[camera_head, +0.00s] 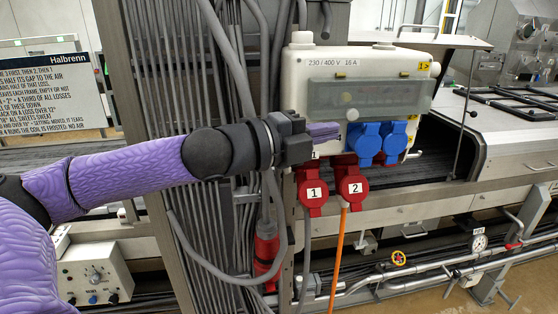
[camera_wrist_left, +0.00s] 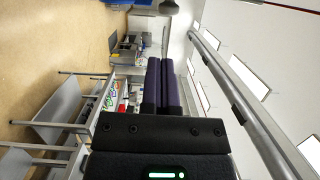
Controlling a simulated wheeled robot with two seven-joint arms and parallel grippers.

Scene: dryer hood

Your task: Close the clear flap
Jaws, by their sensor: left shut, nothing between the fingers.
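The clear flap (camera_head: 375,96) is a smoky see-through panel on the front of the pale grey socket box (camera_head: 292,90), in the head view. I cannot tell from this angle whether it lies flat against the box or stands slightly out. My left gripper (camera_head: 334,130) is shut and empty, its purple fingers pointing right just below the flap's lower left part. I cannot tell whether they touch the flap or box. In the left wrist view the two dark purple fingers (camera_wrist_left: 161,64) lie together, with no flap visible between them. My right gripper is not in view.
Blue sockets (camera_head: 365,143) and red plugs marked 1 (camera_head: 313,191) and 2 (camera_head: 350,187) sit below the flap. Grey cables and a ribbed metal post (camera_head: 150,110) stand left of the box. An orange cable (camera_head: 338,250) hangs below. A long machine lies behind.

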